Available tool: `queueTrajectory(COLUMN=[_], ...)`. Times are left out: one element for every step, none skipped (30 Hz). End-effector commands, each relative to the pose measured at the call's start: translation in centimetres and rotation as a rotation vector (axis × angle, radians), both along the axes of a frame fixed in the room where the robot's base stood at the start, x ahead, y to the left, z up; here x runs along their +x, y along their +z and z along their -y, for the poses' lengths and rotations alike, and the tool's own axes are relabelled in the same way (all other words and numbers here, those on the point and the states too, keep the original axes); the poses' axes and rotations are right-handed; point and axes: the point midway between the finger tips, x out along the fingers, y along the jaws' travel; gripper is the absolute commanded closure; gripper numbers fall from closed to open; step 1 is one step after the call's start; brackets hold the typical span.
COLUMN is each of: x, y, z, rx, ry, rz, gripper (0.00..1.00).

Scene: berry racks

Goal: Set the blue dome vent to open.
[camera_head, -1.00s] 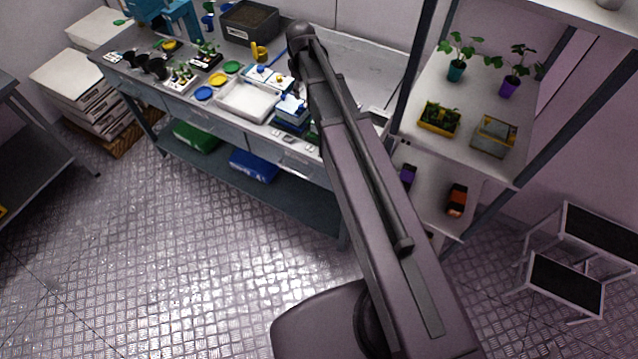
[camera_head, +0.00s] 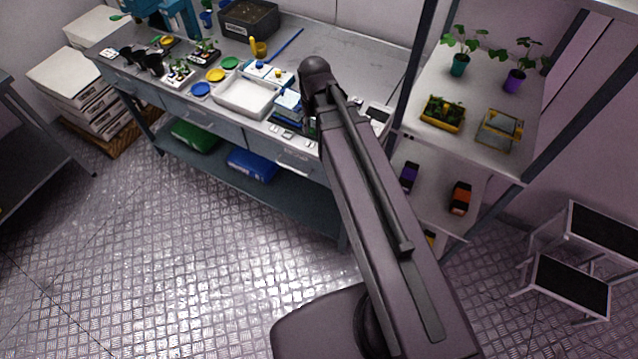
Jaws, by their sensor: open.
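I cannot pick out the blue dome vent with certainty. A blue-sided item with a pale top (camera_head: 287,103) lies on the workbench just left of my arm, partly hidden by it. Behind it is a white and blue piece (camera_head: 268,71) with small yellow and blue knobs. A clear-topped box with a yellow frame (camera_head: 499,128) stands on the rack shelf at right. My arm reaches over the bench front, its far joint above the bench. My gripper is hidden behind the arm, so its place relative to these items cannot be told.
The workbench (camera_head: 345,48) has clear room at its back right. A white tray (camera_head: 247,97), coloured discs, seedling pots and a dark soil box (camera_head: 248,18) stand on it. A rack with potted plants is at right, its post (camera_head: 409,75) close to my arm. A step stool (camera_head: 568,285) stands lower right.

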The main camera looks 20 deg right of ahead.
Motion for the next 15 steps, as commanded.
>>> queueTrajectory(x=[-0.6, -0.8, -1.1, -1.3, -1.5, -1.8, -1.8, -1.9, -2.1, -2.3, -2.4, -2.6, -2.7, -2.8, -2.9], y=[-0.9, -1.2, -1.5, -1.7, -2.0, -2.3, -2.6, -2.8, -3.2, -3.4, -3.6, -4.0, -4.2, -4.5, -4.8], z=[0.0, 0.0, 0.0, 0.0, 0.0, 0.0, 0.0, 0.0, 0.0, 0.0, 0.0, 0.0, 0.0, 0.0, 0.0], rx=[0.001, 0.001, 0.001, 0.002, 0.002, 0.002, 0.002, 0.003, 0.003, 0.003, 0.003, 0.003, 0.004, 0.004, 0.004], ry=[-0.01, -0.016, -0.024, -0.031, -0.037, -0.044, -0.048, -0.052, -0.058, -0.061, -0.065, -0.07, -0.073, -0.075, -0.078], rz=[0.0, 0.0, 0.0, 0.0, 0.0, 0.0, 0.0, 0.0, 0.0, -0.001, -0.001, -0.001, -0.001, -0.002, -0.002], gripper=[0.46, 0.46, 0.46, 0.46, 0.46, 0.46, 0.46, 0.46, 0.46, 0.46, 0.46, 0.46, 0.46, 0.46, 0.46])
